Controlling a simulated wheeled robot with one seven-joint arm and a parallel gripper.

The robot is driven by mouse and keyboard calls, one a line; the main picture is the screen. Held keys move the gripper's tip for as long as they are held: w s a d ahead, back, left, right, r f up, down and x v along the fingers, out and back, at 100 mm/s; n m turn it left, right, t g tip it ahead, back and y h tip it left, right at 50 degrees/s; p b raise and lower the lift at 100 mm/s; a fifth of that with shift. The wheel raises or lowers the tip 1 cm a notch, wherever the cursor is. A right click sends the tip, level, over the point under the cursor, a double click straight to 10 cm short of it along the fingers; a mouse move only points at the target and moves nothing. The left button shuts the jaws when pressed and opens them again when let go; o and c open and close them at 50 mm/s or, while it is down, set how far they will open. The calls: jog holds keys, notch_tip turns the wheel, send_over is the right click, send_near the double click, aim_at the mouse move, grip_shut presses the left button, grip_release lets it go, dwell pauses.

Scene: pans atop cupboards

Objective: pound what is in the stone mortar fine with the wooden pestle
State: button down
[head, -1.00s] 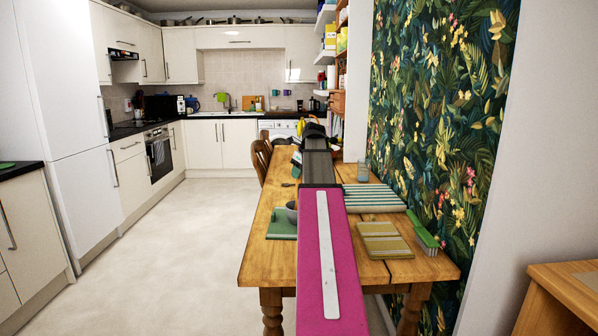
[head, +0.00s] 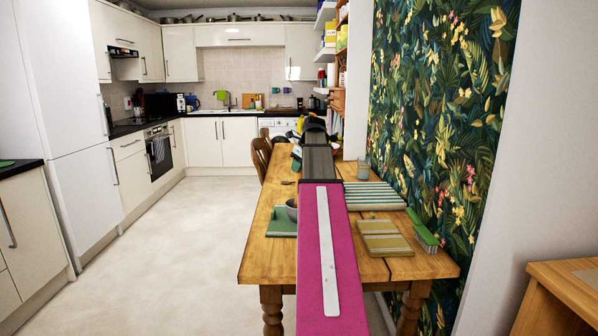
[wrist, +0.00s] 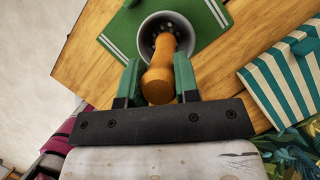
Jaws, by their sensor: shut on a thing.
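The wooden pestle (wrist: 158,80) is orange-brown and held between the green fingers of my gripper (wrist: 158,82) in the wrist view. Its far end reaches into the opening of the stone mortar (wrist: 146,24), a grey bowl with dark bits inside. I cannot tell whether the pestle touches the bottom. The mortar stands on a green mat with white stripes (wrist: 205,32). In the head view the mortar (head: 291,211) shows only partly, behind my pink arm, and the gripper is hidden there.
On the wooden table (head: 375,272) lie a striped cloth (head: 372,196), a yellow-green striped mat (head: 384,238) and a green brush (head: 422,230). A glass (head: 363,169) stands near the wall. The floor at left is clear.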

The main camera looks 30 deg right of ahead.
dwell(0.7)
jog(key=shift+f, duration=1.1)
jog(key=shift+r, duration=0.1)
jog(key=shift+r, duration=1.15)
jog(key=shift+f, duration=1.3)
jog(key=shift+r, duration=0.15)
